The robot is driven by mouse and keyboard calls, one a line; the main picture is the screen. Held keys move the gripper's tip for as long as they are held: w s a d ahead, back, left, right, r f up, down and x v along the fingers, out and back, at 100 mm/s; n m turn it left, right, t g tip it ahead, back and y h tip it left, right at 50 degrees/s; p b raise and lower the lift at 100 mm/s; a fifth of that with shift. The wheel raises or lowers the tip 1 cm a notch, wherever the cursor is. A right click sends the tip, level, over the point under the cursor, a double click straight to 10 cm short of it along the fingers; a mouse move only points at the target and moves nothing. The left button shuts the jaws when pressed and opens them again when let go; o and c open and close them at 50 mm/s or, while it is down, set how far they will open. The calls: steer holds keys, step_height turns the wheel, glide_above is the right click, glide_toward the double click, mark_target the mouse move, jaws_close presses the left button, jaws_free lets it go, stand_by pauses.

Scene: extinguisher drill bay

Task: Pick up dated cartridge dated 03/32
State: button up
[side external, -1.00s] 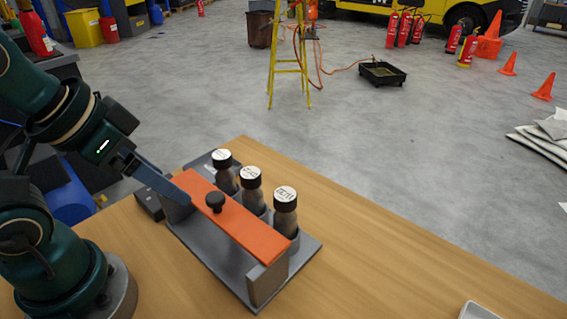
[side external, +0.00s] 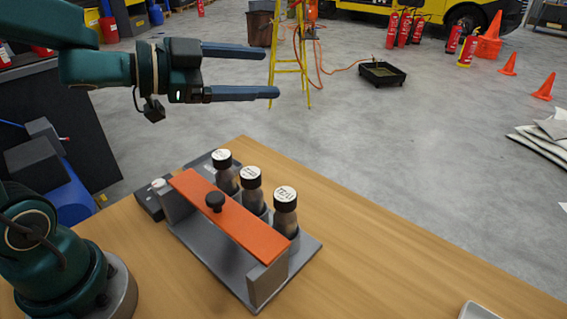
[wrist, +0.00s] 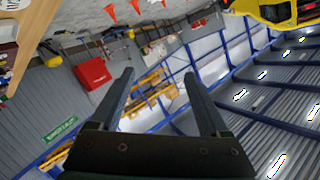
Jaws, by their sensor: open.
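Three cartridges with black caps and white date labels stand in a row in a grey rack (side external: 312,247) on the table: a far one (side external: 226,178), a middle one (side external: 252,190) and a near one (side external: 285,212). The dates are too small to read, so I cannot tell which is 03/32. An orange bar (side external: 245,228) with a black knob (side external: 215,201) spans the rack beside them. My gripper (side external: 271,72) is open and empty, high above the rack, with its fingers pointing right. Its two fingers also show apart in the wrist view (wrist: 158,75).
A small dark box (side external: 150,203) with a white top piece (side external: 158,184) sits at the rack's left end. A white tray (side external: 480,311) is at the table's near right edge. The wooden table (side external: 400,262) between is clear.

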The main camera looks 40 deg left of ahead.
mark_target(248, 172)
steer(key=s+a+f+g+h, duration=0.3)
steer(key=s+f+g+h, duration=0.35)
steer(key=f, duration=0.55)
steer(key=shift+m+g+y, duration=0.25)
steer(key=shift+m+y, duration=0.15)
steer(key=shift+y, duration=0.25)
steer(key=shift+w+d+f, duration=0.25)
steer(key=shift+d+f, duration=0.15)
steer(key=shift+d, duration=0.2)
steer(key=shift+w+d+f, duration=0.2)
steer(key=shift+d+f, duration=0.2)
steer(key=shift+d, duration=0.25)
steer(key=shift+w+d+f, duration=0.25)
steer(key=shift+d+f, duration=0.15)
steer(key=shift+d, duration=0.2)
jaws_close()
